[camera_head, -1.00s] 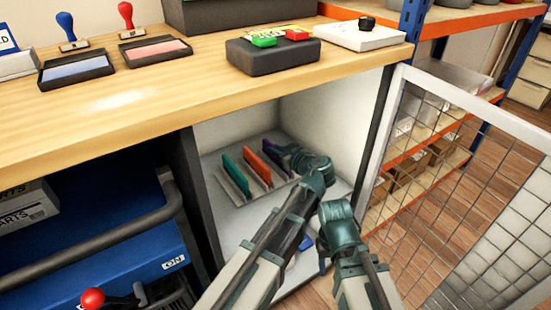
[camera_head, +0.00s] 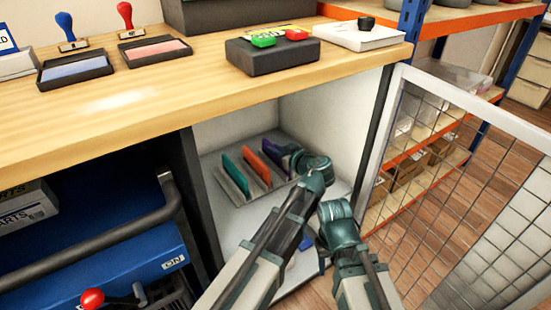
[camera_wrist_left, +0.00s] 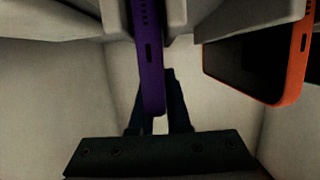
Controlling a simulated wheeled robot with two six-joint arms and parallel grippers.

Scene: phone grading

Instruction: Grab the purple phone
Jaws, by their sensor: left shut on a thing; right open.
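The purple phone (camera_wrist_left: 151,65) stands on edge in the left wrist view, between the fingers of my left gripper (camera_wrist_left: 158,122). My left gripper is shut on it, inside the white cabinet compartment. In the head view my left wrist partly hides that phone. An orange phone (camera_wrist_left: 296,62) stands to its right in the left wrist view, apart from the fingers. A green phone (camera_head: 233,172) stands in the rack in the head view. My right gripper (camera_head: 322,255) is low at the compartment's front, its fingers mostly hidden by the arms.
The white compartment (camera_head: 330,125) has a side wall close to my left gripper. Its mesh door (camera_head: 470,190) stands open at the right. The wooden worktop (camera_head: 150,100) lies above, with ink pads (camera_head: 75,70) and a dark button box (camera_head: 272,57).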

